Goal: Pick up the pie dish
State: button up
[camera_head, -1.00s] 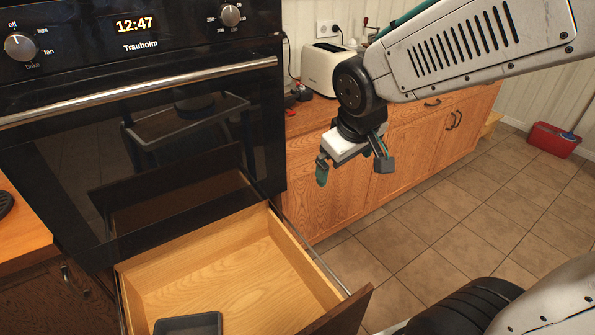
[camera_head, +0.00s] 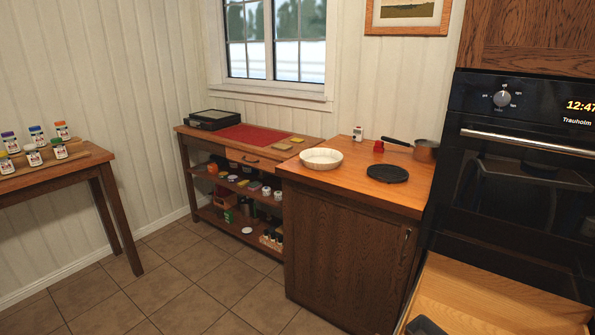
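A white round pie dish (camera_head: 321,158) sits on the left part of the wooden counter (camera_head: 350,180), close to the counter's left edge. It looks empty and upright. A black round trivet (camera_head: 387,174) lies to its right, apart from it. My gripper is not in view now.
A saucepan (camera_head: 425,149), a small red item (camera_head: 379,146) and a small white carton (camera_head: 358,133) stand behind on the counter. An open drawer (camera_head: 490,300) juts out under the oven (camera_head: 530,160) at lower right. Tiled floor (camera_head: 190,280) is clear in front.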

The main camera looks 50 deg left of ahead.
aim_at(317, 159)
jog(key=k, duration=0.7)
jog(key=u, duration=1.2)
jog(key=i, duration=1.15)
jog(key=u, duration=0.5)
jog(key=i, duration=0.4)
jog(key=u, duration=0.55)
jog(key=i, duration=1.4)
jog(key=z, duration=0.9)
jog(key=i, duration=0.3)
jog(key=z, duration=0.3)
